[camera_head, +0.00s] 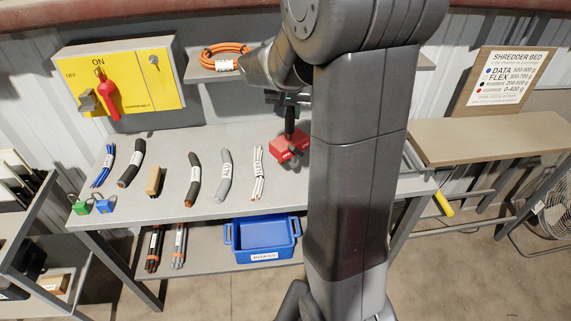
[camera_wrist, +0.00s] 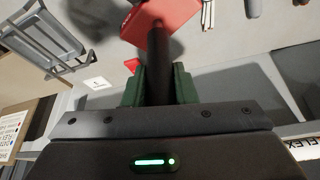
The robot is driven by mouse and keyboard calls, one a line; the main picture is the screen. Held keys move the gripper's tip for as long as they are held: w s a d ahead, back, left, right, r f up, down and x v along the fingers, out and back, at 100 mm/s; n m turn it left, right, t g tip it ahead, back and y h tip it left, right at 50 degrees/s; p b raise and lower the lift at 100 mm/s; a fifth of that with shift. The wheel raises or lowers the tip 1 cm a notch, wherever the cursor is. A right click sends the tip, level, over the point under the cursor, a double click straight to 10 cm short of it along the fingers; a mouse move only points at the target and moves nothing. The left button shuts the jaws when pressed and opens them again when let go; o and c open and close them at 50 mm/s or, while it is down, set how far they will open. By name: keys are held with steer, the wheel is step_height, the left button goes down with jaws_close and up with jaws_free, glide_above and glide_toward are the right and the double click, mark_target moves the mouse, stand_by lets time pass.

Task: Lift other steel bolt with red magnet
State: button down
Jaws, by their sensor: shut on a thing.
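My gripper (camera_head: 289,100) is shut on the dark upright handle of the red magnet (camera_head: 281,143), above the right part of the grey bench. In the wrist view, the green fingers of my gripper (camera_wrist: 157,78) close on the handle from both sides, and the red block of the magnet (camera_wrist: 172,22) shows at its far end. A small red piece (camera_wrist: 132,65) also shows beyond the fingers. Small dark shapes lie by the magnet in the head view. I cannot make out a steel bolt, or whether one hangs from the magnet.
A blue bin (camera_head: 263,240) sits on the lower shelf. A yellow panel (camera_head: 120,84) with a red lever stands behind. My arm hides the bench's right part.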

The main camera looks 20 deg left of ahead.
steer(key=w+d+p, duration=0.3)
steer(key=w+d, duration=0.5)
steer(key=w, duration=0.5)
steer(key=shift+w+r+p, duration=0.15)
steer(key=shift+w+p, duration=0.15)
steer(key=shift+p, duration=0.05)
stand_by(1.2)
steer(key=shift+f, duration=0.2)
stand_by(0.7)
step_height(320, 180, down, 8)
steer(key=b, duration=0.6)
steer(key=shift+r, duration=0.25)
steer(key=shift+f+b, duration=0.55)
steer(key=shift+b, duration=0.05)
stand_by(1.8)
steer(key=shift+r, duration=0.2)
stand_by(0.4)
